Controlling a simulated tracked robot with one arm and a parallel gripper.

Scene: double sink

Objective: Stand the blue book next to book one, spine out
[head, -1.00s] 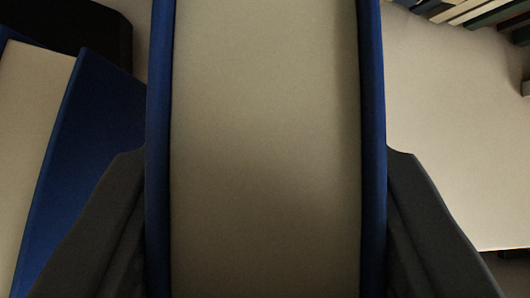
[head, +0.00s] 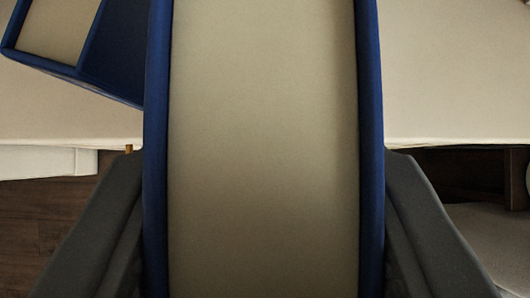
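My gripper (head: 265,165) is shut on a blue book (head: 262,90), with one dark finger against each cover. The held book fills the middle of the view. Its cream page block faces the camera between two blue covers, and its spine is hidden. A second blue book (head: 112,60) with a cream page block lies at the upper left on a pale surface, apart from the right finger and partly hidden behind the held book. I cannot tell which book is book one.
The pale tabletop (head: 455,75) is clear at the upper right. Its near edge crosses the picture at mid-height. Below it are a white panel (head: 45,161) and dark wood floor (head: 50,225) at left, and a dark recess and a grey surface (head: 500,240) at right.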

